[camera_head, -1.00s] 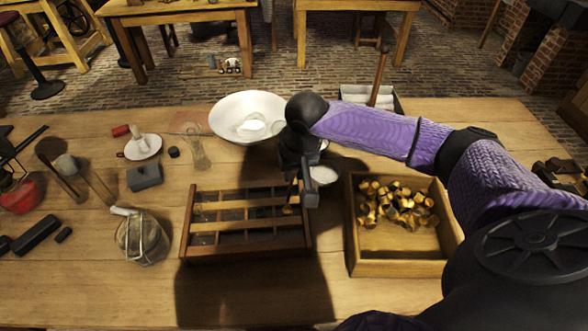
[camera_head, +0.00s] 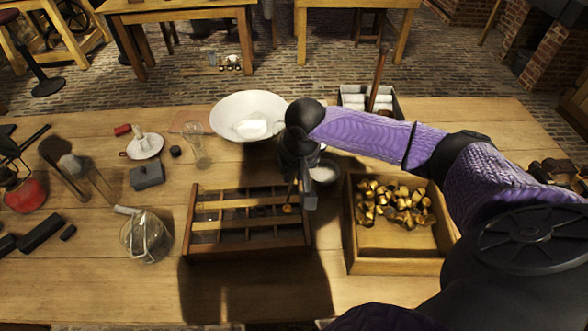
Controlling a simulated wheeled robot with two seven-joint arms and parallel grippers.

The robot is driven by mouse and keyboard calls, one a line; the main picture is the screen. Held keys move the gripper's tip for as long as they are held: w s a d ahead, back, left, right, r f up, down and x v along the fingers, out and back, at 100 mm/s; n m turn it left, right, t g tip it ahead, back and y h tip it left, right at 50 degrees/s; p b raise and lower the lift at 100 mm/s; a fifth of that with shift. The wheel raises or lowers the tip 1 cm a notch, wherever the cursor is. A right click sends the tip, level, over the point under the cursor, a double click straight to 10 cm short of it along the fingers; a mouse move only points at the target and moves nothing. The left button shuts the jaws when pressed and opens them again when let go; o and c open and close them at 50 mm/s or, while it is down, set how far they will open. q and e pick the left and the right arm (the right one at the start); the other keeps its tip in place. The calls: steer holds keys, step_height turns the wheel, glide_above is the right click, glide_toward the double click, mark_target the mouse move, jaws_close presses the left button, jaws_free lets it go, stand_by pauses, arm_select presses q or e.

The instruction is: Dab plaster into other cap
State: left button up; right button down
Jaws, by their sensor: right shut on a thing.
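My right gripper (camera_head: 303,200) points down over the right part of a slatted wooden rack (camera_head: 188,225). It is shut on a thin stick-like tool (camera_head: 291,192), mostly hidden by the gripper. A small brass-coloured piece (camera_head: 288,209), perhaps a cap, shows at the tool's lower end by the rack's slats; I cannot tell whether they touch. Several brass caps (camera_head: 385,200) lie heaped in a wooden box (camera_head: 395,267) to the right. A small bowl (camera_head: 325,174) with white stuff, perhaps plaster, stands behind the gripper, partly hidden. My left gripper is out of view.
A large white bowl (camera_head: 232,110) with a white lump stands behind the rack. A glass jar (camera_head: 147,238) stands left of the rack, with a grey block (camera_head: 147,176) and candle holder (camera_head: 144,146) behind it.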

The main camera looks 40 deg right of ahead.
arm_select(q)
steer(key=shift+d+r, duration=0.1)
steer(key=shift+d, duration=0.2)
arm_select(e)
steer(key=shift+f, duration=0.2)
steer(key=shift+f+b, duration=0.3)
steer(key=shift+f, duration=0.7)
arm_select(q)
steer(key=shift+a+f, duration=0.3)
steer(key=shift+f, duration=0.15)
arm_select(e)
steer(key=shift+f, duration=0.1)
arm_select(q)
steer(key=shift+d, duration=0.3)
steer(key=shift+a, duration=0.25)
arm_select(e)
steer(key=shift+f, duration=0.15)
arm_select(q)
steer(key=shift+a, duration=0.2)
arm_select(e)
steer(key=shift+f, duration=0.1)
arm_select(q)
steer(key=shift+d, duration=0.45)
